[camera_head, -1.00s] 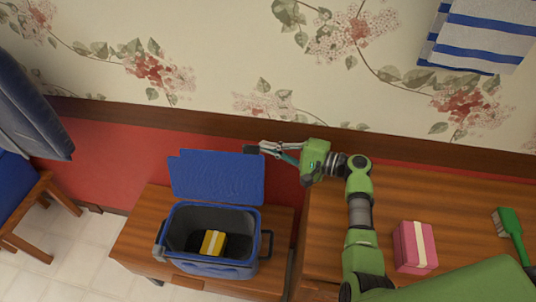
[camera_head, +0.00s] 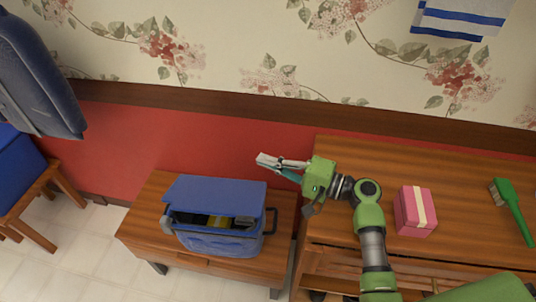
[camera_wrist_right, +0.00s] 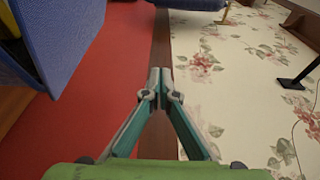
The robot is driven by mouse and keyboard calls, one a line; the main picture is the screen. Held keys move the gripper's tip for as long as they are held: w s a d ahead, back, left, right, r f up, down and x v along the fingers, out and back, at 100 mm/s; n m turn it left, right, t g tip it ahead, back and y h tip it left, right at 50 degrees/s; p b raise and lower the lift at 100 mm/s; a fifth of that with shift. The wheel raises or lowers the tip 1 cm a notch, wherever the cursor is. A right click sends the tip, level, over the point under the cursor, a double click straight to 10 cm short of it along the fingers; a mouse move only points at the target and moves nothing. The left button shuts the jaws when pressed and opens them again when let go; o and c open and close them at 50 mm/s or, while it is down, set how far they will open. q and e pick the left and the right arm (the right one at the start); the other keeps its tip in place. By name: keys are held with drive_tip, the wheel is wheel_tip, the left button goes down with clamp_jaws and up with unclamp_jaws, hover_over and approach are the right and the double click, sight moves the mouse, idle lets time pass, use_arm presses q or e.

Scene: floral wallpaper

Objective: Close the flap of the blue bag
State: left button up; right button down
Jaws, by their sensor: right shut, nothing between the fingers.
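The blue bag (camera_head: 218,243) stands on a low wooden bench. In the right wrist view the gripper's fingertips (camera_wrist_right: 160,82) meet, and the blue flap (camera_wrist_right: 65,35) fills the upper left. My left gripper is not in view.
A wooden table (camera_head: 460,190) at the right holds a pink box (camera_head: 413,211) and a green brush (camera_head: 512,209). The red and floral wall is close behind the bag. The bench (camera_head: 142,225) has free room left of the bag. A blue chair (camera_head: 18,170) stands at the far left.

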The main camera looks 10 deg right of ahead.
drive_tip(key=shift+s+a+f, duration=0.2)
drive_tip(key=shift+s, duration=0.35)
